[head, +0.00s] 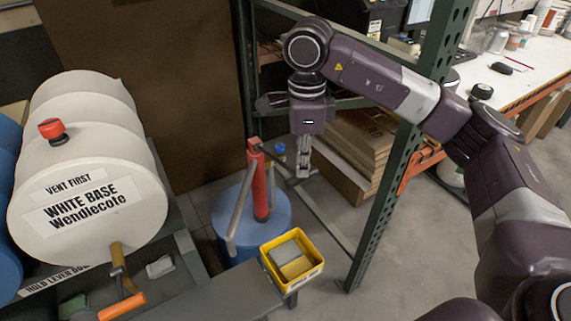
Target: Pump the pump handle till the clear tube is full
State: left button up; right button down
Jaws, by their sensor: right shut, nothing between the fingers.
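A red hand pump (261,182) stands upright on a blue drum (277,213) on the floor. A pale grey tube (239,214) slants down from its top on the left; I cannot tell if this is the clear tube or how full it is. A dark bar shows just right of the pump, by my gripper; I cannot tell if it is the pump handle. My right gripper (303,174) points down to the right of the pump, shut and empty. I cannot tell whether it touches the bar. My left gripper is out of view.
A white drum (91,200) marked White Base lies on a rack at left, with an orange-handled tap (121,307). A yellow bin (292,260) sits on a rail in front of the pump. A green rack post (385,190) stands right of the gripper, with cardboard (362,149) behind.

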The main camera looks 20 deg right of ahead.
jog(key=shift+f+b, duration=0.3)
jog(key=shift+f, duration=0.15)
dwell(0.3)
notch_tip(320, 180, up, 2)
jog(key=shift+r+p, duration=0.1)
jog(key=shift+p, duration=0.65)
jog(key=shift+r, duration=0.3)
notch_tip(320, 180, up, 6)
jog(key=p, duration=0.4)
jog(key=shift+f, duration=0.1)
